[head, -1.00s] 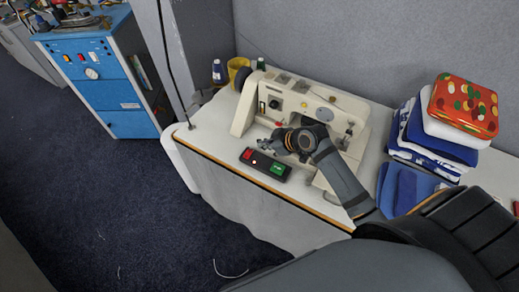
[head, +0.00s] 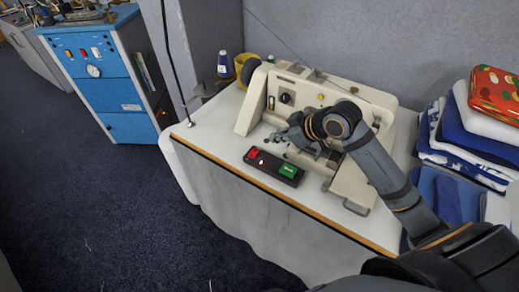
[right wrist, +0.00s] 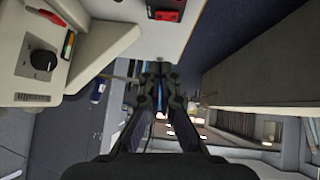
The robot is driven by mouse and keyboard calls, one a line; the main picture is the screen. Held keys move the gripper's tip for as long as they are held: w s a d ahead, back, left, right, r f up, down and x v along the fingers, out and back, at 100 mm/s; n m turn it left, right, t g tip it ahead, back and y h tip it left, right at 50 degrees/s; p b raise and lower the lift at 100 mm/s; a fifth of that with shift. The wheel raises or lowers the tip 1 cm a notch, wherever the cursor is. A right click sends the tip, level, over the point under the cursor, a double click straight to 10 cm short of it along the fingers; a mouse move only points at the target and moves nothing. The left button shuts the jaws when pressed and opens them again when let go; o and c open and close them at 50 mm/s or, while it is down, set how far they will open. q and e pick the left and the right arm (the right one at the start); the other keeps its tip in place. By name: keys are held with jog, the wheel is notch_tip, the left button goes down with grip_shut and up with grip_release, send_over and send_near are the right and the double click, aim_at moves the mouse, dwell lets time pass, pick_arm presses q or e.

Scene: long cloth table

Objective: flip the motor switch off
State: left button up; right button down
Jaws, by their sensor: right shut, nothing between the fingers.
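The motor switch box (head: 273,167) is a black bar on the table top near its front edge, in front of the sewing machine (head: 290,88). It has a red button (head: 252,154) at its left end and a green one (head: 288,170) at its right end. My right gripper (head: 268,138) is shut and empty, behind and above the box, apart from it. In the right wrist view the shut fingers (right wrist: 158,75) point away from the camera, and part of the switch box (right wrist: 165,12) shows at the top edge. My left gripper is not in view.
The sewing machine stands close behind my right gripper. A thread spool (head: 223,65) and a yellow cup (head: 246,68) are at the back left. A blue cabinet (head: 100,85) stands left of the table.

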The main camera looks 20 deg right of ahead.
send_over(254, 151)
jog(key=s+d, duration=0.1)
jog(key=s, duration=0.1)
jog(key=f, duration=0.6)
jog(key=shift+s+f, duration=0.2)
jog(key=shift+f, duration=0.1)
jog(key=f, duration=0.2)
jog(key=shift+w+d+f, duration=0.1)
jog(key=shift+w+f, duration=0.1)
jog(key=shift+f, duration=0.2)
jog(key=shift+d+f, duration=0.1)
jog(key=shift+f, duration=0.7)
jog(key=shift+f+p, duration=0.1)
jog(key=shift+p, duration=0.25)
jog(key=shift+d+f, duration=0.1)
jog(key=shift+f, duration=0.05)
